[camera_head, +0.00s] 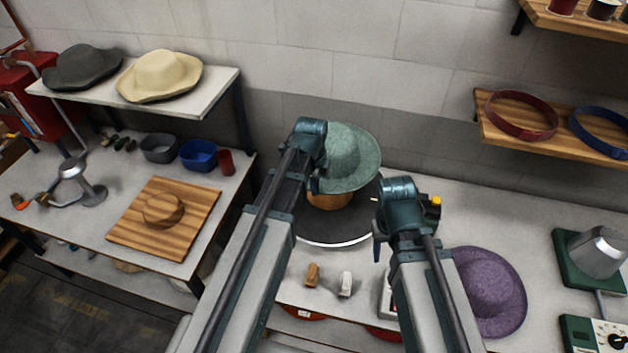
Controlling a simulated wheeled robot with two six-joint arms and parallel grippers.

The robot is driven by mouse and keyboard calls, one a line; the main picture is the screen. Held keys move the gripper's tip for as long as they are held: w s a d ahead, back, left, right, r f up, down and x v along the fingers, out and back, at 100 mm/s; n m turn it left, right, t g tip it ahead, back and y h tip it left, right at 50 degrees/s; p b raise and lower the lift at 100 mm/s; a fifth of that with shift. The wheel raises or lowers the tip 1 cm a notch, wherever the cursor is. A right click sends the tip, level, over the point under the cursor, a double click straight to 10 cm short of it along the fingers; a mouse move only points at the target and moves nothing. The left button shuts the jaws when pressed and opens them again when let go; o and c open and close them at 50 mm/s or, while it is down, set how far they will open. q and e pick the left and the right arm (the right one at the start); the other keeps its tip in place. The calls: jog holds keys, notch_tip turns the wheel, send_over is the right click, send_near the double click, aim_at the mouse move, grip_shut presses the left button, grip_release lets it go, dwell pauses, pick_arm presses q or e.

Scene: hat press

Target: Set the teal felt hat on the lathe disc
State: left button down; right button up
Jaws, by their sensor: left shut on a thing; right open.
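The teal felt hat (352,160) is in the middle of the head view, tilted, above the lathe disc. My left gripper (318,182) is shut on the hat at its left side; its fingertips are partly hidden by the arm and the hat. The lathe disc (335,235) is dark with a pale rim, and a wooden block (330,201) stands on it, partly covered by the hat. I cannot tell whether the hat touches the block. My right gripper (378,240) is open and empty, to the right of the disc.
A purple hat (490,290) lies on the bench right of my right arm. A brown piece (312,274) and a white piece (345,284) lie in front of the disc. A metal press (597,252) stands far right. A wooden board (190,235) is on the left table.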

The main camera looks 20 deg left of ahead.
pick_arm(q)
jog(key=shift+f+b, duration=0.7)
notch_tip(320, 180, down, 12)
jog(key=b, duration=1.2)
jog(key=shift+s, duration=0.1)
jog(key=shift+f+b, duration=0.75)
jog(key=shift+b, duration=0.05)
jog(key=shift+r, duration=0.1)
jog(key=c, duration=0.9)
grip_release()
jog(key=shift+o, duration=0.2)
jog(key=shift+r, duration=0.1)
